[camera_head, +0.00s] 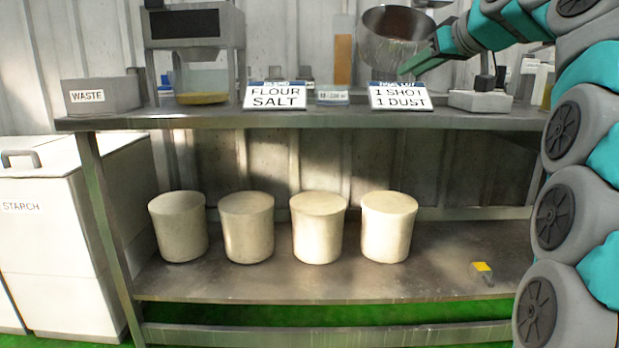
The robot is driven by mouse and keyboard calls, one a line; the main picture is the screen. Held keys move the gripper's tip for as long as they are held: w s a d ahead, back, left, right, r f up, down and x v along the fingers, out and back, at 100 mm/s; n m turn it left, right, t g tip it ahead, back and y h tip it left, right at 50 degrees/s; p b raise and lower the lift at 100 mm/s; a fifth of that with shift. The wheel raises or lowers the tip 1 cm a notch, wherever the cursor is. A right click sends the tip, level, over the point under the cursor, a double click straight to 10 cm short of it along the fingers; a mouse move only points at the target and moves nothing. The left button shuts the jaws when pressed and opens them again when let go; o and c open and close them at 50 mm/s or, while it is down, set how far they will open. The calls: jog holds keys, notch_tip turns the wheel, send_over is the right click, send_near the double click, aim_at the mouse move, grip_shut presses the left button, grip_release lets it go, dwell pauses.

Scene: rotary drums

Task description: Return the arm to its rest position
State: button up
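My teal and grey arm comes up along the right edge and reaches left over the top shelf. My gripper (416,64), with dark green fingers, is at its end, beside the lower right side of a metal bowl (376,52). The bowl is tilted, its opening partly facing the camera. The fingers overlap the bowl's right edge in the picture. I cannot tell whether they touch or grip it, nor how far apart they are.
A metal bench (330,121) carries signs, a grey scale (480,101), a waste box (103,97) and a machine (195,28). Several pale cylinders (389,226) and a small yellow block (482,272) sit on the lower shelf. A starch bin (60,240) stands left.

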jog(key=s+a+f+m+g+h+p, duration=0.1)
jog(key=s+a+f+g+p, duration=0.2)
jog(key=s+f, duration=0.55)
jog(key=s+a+f+m+g+h+p, duration=0.15)
jog(key=s+a+f+g, duration=0.3)
jog(key=f, duration=0.75)
jog(key=s+f+g+p, duration=0.1)
jog(key=s+f+g, duration=0.1)
jog(key=s+f, duration=0.4)
jog(key=s+d+f+m+g+h+p, duration=0.1)
jog(key=s+f, duration=0.6)
jog(key=s, duration=0.8)
jog(key=s+f+g+h+p, duration=0.1)
jog(key=s+f+g+p, duration=0.1)
jog(key=s+f, duration=0.4)
jog(key=s+g, duration=0.1)
jog(key=s, duration=0.3)
jog(key=shift+s+d+f+m, duration=0.2)
jog(key=shift+d+f+m, duration=0.05)
jog(key=shift+f+m, duration=0.1)
jog(key=shift+h, duration=0.25)
